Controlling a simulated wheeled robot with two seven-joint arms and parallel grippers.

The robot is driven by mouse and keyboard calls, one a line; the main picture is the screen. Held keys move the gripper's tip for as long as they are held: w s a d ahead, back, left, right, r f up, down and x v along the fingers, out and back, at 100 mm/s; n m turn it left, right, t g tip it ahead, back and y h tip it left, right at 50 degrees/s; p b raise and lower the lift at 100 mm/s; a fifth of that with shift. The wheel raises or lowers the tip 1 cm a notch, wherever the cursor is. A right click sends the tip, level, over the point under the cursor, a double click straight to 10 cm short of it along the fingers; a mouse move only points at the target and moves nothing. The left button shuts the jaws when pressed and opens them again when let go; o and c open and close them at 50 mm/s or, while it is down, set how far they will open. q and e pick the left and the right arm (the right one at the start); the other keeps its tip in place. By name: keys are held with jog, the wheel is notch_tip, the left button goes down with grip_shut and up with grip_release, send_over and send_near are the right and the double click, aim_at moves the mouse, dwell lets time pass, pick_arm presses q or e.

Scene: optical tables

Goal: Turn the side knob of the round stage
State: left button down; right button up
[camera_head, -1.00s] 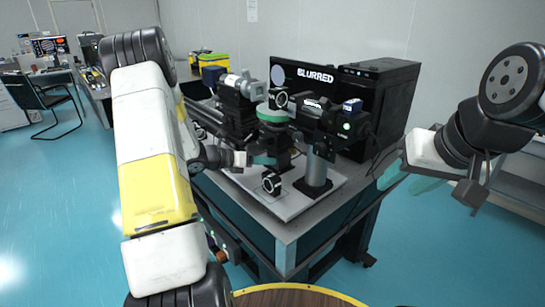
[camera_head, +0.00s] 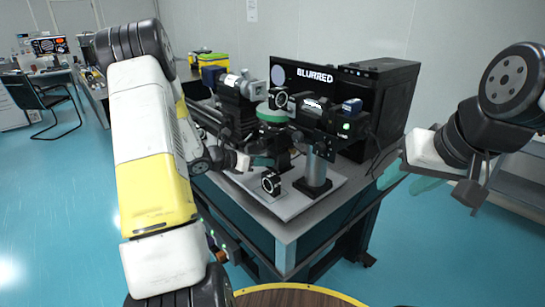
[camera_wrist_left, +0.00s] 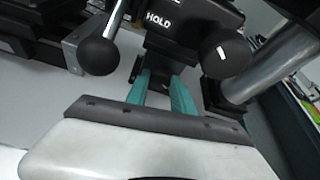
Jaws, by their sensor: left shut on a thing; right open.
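The round stage (camera_head: 272,113) has a green ring and stands among black optics on the table. My left gripper (camera_head: 263,161) reaches its near side from the left. In the left wrist view, its two teal fingers (camera_wrist_left: 160,88) are shut on a small dark knob (camera_wrist_left: 159,77) below a black block marked HOLD (camera_wrist_left: 160,20). The fingers hide most of the knob, and its turn angle cannot be read. My right gripper (camera_head: 408,180) is open and empty, in the air right of the table.
A black ball knob (camera_wrist_left: 98,56) and a black knob with a white mark (camera_wrist_left: 226,58) flank my left fingers. A metal post (camera_head: 316,168) and a small round mount (camera_head: 271,183) stand close by. A monitor reading BLURRED (camera_head: 315,75) stands behind.

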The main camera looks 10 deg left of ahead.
pick_arm(q)
jog(key=m+t+y, duration=0.1)
jog(key=m, duration=0.1)
jog(key=m+y, duration=0.1)
jog(key=m, duration=0.1)
jog(key=shift+s+d+t+y, duration=0.2)
jog(key=shift+t+y, duration=0.1)
jog(key=shift+t, duration=0.1)
jog(key=shift+f+m+t+y, duration=0.1)
jog(key=shift+m+t+y, duration=0.6)
jog(key=shift+m, duration=0.8)
jog(key=c, duration=1.1)
grip_release()
